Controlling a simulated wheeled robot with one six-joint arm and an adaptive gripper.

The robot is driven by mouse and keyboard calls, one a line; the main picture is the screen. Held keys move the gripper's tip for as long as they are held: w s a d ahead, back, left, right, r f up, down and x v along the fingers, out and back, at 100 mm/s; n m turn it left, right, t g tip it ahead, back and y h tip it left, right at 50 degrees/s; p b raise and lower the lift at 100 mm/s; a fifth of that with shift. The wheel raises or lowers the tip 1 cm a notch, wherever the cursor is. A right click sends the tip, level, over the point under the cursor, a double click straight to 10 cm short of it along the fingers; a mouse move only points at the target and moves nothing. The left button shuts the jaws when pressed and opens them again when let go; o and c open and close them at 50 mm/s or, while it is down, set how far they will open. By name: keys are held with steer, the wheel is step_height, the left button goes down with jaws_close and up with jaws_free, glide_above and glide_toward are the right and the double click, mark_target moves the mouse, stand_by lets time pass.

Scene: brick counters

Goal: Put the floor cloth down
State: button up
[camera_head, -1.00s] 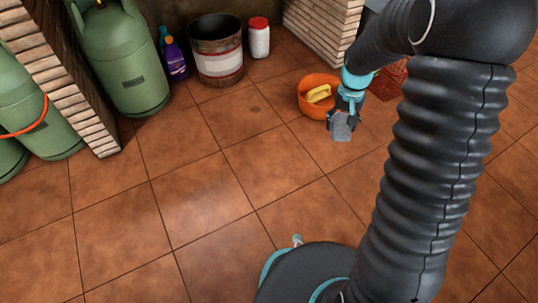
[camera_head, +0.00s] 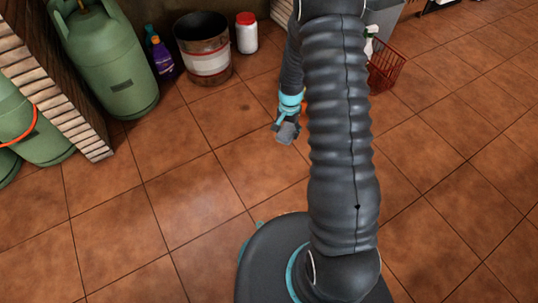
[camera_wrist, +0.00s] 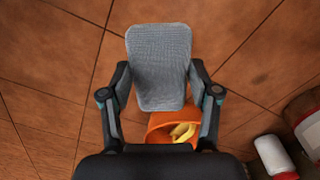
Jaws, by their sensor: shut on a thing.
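The floor cloth (camera_wrist: 159,62) is grey and woven. In the wrist view it is held between the two fingers of my gripper (camera_wrist: 160,90), which is shut on it. In the head view the cloth (camera_head: 287,132) shows as a small grey piece at the end of my gripper (camera_head: 284,122), above the tiled floor. The cloth looks clear of the floor, but its height is hard to tell. My arm hides part of the floor behind it.
An orange bowl (camera_wrist: 163,121) with a yellow item (camera_wrist: 184,132) lies beyond the cloth. A rusty drum (camera_head: 204,52), a red-lidded white jar (camera_head: 246,36), a purple bottle (camera_head: 161,56) and green gas cylinders (camera_head: 108,62) stand behind. A red basket (camera_head: 386,66) is at right.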

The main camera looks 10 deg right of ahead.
steer(key=s+d+f+m+p, duration=0.35)
steer(key=f+m, duration=0.25)
steer(key=f, duration=0.2)
glide_above(269, 160)
step_height(269, 160, down, 8)
steer(key=shift+r+b, duration=0.1)
steer(key=shift+b, duration=0.35)
steer(key=shift+f, duration=2.05)
steer(key=shift+f, duration=0.15)
steer(key=o, duration=1.1)
